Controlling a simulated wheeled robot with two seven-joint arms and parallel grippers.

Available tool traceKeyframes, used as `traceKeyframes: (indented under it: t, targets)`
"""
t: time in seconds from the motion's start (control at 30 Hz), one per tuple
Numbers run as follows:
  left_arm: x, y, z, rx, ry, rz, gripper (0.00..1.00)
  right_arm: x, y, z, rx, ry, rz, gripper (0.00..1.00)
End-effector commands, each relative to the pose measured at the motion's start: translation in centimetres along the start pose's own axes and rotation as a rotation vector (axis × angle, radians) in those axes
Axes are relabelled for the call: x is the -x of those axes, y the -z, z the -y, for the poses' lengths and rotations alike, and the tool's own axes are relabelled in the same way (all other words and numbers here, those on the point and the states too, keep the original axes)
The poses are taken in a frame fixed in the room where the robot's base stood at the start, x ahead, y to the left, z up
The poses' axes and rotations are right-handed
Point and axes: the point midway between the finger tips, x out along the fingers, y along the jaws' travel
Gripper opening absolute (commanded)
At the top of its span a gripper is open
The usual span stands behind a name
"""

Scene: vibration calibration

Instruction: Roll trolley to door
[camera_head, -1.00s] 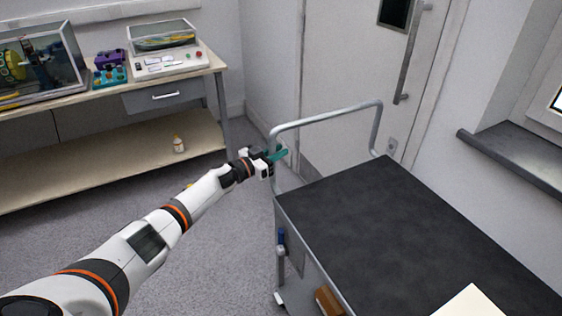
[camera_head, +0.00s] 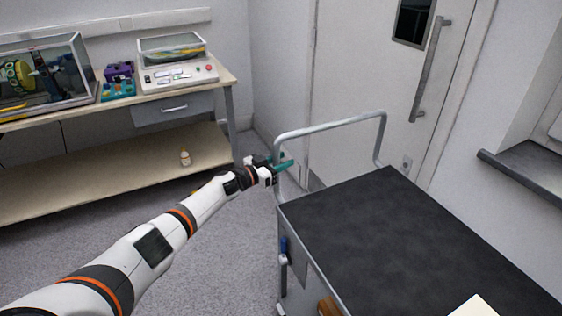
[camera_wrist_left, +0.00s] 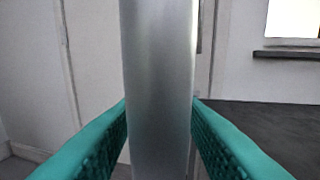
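The trolley has a black top (camera_head: 385,232) and a grey tubular handle (camera_head: 335,126) at its far end. The handle's left upright fills the middle of the left wrist view (camera_wrist_left: 160,90). My left gripper (camera_head: 280,166) has its teal fingers on both sides of this upright, pressed against it, and they also show in the left wrist view (camera_wrist_left: 160,125). The pale door (camera_head: 350,85) with a long metal pull handle (camera_head: 430,70) stands beyond the trolley's far end. My right gripper is not in view.
A workbench (camera_head: 215,100) with a lower shelf stands at the left, carrying a control box (camera_head: 180,72) and a clear case. A dark window sill (camera_head: 525,175) juts from the right wall. Grey floor (camera_head: 215,250) is free left of the trolley.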

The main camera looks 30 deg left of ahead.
Motion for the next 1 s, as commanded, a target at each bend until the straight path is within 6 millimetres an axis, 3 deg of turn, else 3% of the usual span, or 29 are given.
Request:
traceKeyframes:
  t: [0.3, 0.43, 0.8, 1.0]
  targets:
    - [0.1, 0.0, 0.0, 0.0, 0.0, 0.001, 0.42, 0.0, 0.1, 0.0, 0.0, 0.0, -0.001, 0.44]
    - [1.0, 0.0, -0.1, -0.001, -0.002, -0.001, 0.42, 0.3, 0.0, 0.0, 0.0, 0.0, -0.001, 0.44]
    - [8.4, 0.2, 0.0, -0.001, -0.001, -0.004, 0.42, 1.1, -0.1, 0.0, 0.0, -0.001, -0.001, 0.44]
    - [11.2, 0.1, 0.0, -0.001, 0.0, -0.002, 0.42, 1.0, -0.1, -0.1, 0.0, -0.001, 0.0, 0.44]
